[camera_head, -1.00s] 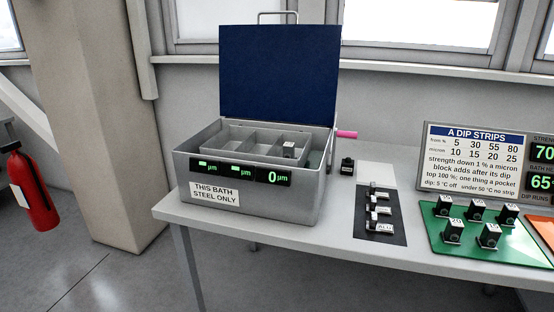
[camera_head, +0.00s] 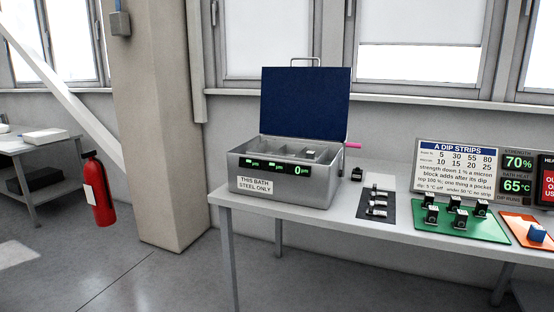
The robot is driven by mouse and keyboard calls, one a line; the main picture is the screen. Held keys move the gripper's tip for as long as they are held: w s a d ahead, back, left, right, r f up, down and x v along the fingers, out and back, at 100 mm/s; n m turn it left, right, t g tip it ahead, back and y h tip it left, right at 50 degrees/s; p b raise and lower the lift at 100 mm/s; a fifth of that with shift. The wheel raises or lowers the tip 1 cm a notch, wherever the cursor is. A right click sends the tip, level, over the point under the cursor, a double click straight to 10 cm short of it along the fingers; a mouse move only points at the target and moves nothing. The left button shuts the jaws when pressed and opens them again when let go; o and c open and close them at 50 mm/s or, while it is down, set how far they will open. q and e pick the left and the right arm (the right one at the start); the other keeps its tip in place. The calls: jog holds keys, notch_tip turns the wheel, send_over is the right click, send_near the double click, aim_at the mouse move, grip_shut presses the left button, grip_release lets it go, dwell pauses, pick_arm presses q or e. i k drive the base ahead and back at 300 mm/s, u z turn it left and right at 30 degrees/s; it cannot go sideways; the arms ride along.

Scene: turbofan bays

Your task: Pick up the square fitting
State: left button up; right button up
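No part is clearly recognisable as the square fitting at this size. Several small metal fittings (camera_head: 377,203) lie in a row on a dark mat (camera_head: 389,216) on the bench. A small pale block (camera_head: 310,154) sits in the right pocket of the open grey bath (camera_head: 318,196), which is labelled "THIS BATH STEEL ONLY". A small black block (camera_head: 357,174) stands on the bench behind the mat. Neither of my grippers shows in the head view.
An orange tray (camera_head: 515,226) holds a blue block (camera_head: 537,233). A dip-strip sign (camera_head: 455,166) stands behind. A fire extinguisher (camera_head: 99,190) and pillar (camera_head: 162,130) are left of the bench. Open floor lies in front.

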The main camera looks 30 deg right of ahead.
aim_at(310, 155)
jog(key=u, duration=0.6)
jog(key=i, duration=2)
jog(key=z, duration=0.65)
jog(key=i, duration=1.05)
jog(key=z, duration=1.45)
jog(key=i, duration=0.35)
jog(key=z, duration=0.3)
